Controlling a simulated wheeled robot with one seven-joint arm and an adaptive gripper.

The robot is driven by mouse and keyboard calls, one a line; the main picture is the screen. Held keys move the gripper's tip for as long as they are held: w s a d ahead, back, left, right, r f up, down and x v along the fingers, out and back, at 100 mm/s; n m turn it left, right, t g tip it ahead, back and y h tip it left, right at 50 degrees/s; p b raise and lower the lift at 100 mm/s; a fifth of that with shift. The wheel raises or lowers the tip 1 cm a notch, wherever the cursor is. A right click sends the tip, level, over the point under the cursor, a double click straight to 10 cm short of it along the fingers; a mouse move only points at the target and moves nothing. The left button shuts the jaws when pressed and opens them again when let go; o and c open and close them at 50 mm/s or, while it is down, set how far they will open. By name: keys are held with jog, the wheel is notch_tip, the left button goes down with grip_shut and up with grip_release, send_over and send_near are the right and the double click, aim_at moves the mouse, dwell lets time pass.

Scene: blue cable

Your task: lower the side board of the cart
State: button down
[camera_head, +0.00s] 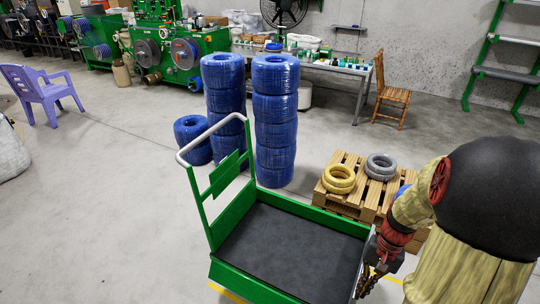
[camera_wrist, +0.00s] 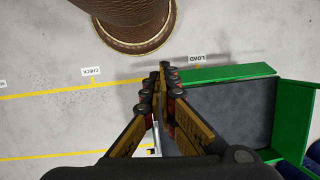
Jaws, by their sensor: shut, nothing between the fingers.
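The green cart (camera_head: 248,283) stands at the bottom middle of the head view, with a dark bed (camera_head: 290,240) and a pale push handle (camera_head: 211,134) at its left end. A green board (camera_head: 310,209) stands upright along its far side. In the wrist view the cart is at the right, with one green board (camera_wrist: 225,73) at the top of the bed and another (camera_wrist: 291,112) on its right. My gripper (camera_head: 366,284) is at the cart's right end, partly cut by the frame's bottom. In the wrist view my gripper (camera_wrist: 163,72) is shut and empty, beside the cart's corner; contact cannot be told.
A wooden pallet (camera_head: 347,200) with yellow and grey coils stands behind the cart, partly behind my arm. Tall stacks of blue coils (camera_head: 275,120) stand close behind it. Floor left of the cart is free. Yellow lines (camera_wrist: 50,92) and a CHECK label (camera_wrist: 91,71) mark the floor.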

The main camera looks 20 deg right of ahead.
jog(key=w+a+r+n+t+h, duration=0.3)
jog(key=a+r+n+t, duration=0.3)
jog(key=a+r, duration=1.6)
jog(key=n, duration=0.4)
jog(key=shift+r+n+t, duration=0.3)
jog(key=shift+n, duration=0.1)
jog(key=shift+a, duration=0.15)
